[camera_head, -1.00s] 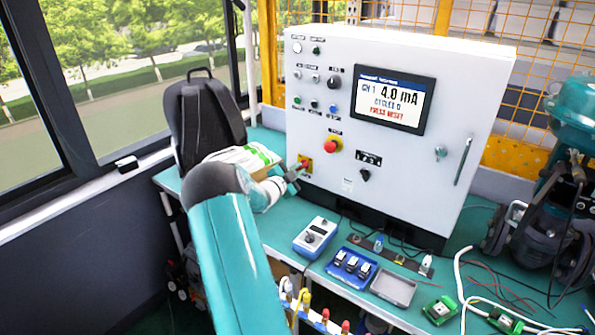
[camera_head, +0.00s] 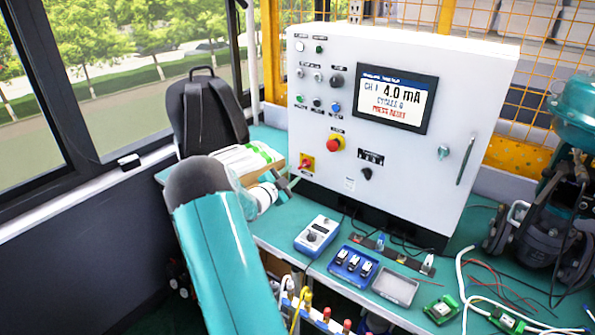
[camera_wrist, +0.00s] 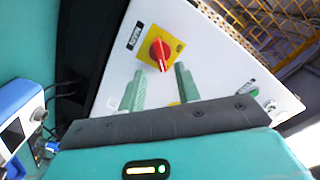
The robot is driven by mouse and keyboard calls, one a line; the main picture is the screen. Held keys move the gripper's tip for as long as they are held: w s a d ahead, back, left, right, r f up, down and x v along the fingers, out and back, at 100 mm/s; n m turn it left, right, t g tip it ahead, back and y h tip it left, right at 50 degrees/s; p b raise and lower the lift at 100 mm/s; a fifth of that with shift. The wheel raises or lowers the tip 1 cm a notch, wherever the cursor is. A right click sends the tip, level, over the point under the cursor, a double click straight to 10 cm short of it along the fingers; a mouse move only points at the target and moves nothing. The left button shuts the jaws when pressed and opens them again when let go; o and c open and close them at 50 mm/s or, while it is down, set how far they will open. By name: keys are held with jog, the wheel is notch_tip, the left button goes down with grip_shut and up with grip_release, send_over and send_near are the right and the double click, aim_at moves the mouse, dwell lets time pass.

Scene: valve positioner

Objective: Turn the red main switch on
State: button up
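The red main switch (camera_head: 306,162) sits on a yellow plate at the lower left of the white cabinet's front. In the wrist view the red switch (camera_wrist: 159,52) is close ahead, beside a label that reads MAIN, its handle pointing roughly up and down in that picture. My gripper (camera_head: 284,184) is in front of the switch, a little below and left of it in the head view, and appears apart from it. In the wrist view its two green fingers (camera_wrist: 160,85) are spread with nothing between them.
The white cabinet (camera_head: 400,180) carries a lit screen (camera_head: 394,98) reading 4.0 mA and PRESS RESET, and a red emergency button (camera_head: 335,144). A blue-white meter (camera_head: 316,235) and a blue tray (camera_head: 352,263) lie on the bench. A backpack (camera_head: 205,115) stands at the left.

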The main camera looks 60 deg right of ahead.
jog(key=w+a, duration=0.1)
jog(key=a, duration=0.7)
jog(key=shift+w+a, duration=0.15)
jog(key=shift+a, duration=0.1)
jog(key=shift+w, duration=0.1)
